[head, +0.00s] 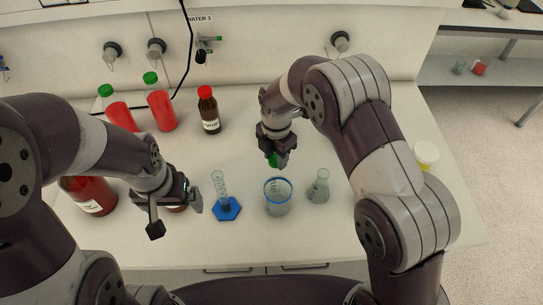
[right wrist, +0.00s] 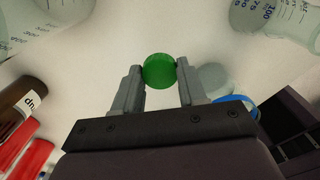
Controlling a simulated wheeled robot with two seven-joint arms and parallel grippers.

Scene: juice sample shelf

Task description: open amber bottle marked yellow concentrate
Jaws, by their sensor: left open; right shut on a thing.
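My right gripper (head: 275,155) is shut on a green cap (head: 272,161), held above the table behind the blue-rimmed beaker. In the right wrist view the green cap (right wrist: 160,70) sits between the two fingertips. My left gripper (head: 174,213) is open, low over the table at the left. A brownish bottle (head: 177,209) shows partly between its fingers; its top and label are mostly hidden. An amber bottle (head: 209,114) with a red cap stands upright at the back; its label is too small to read. I cannot tell which bottle is marked yellow concentrate.
A graduated cylinder (head: 225,205), blue-rimmed beaker (head: 278,199) and conical flask (head: 319,189) stand at the front middle. Two red bottles with green caps (head: 161,108) stand back left. A large red bottle (head: 90,195) is far left.

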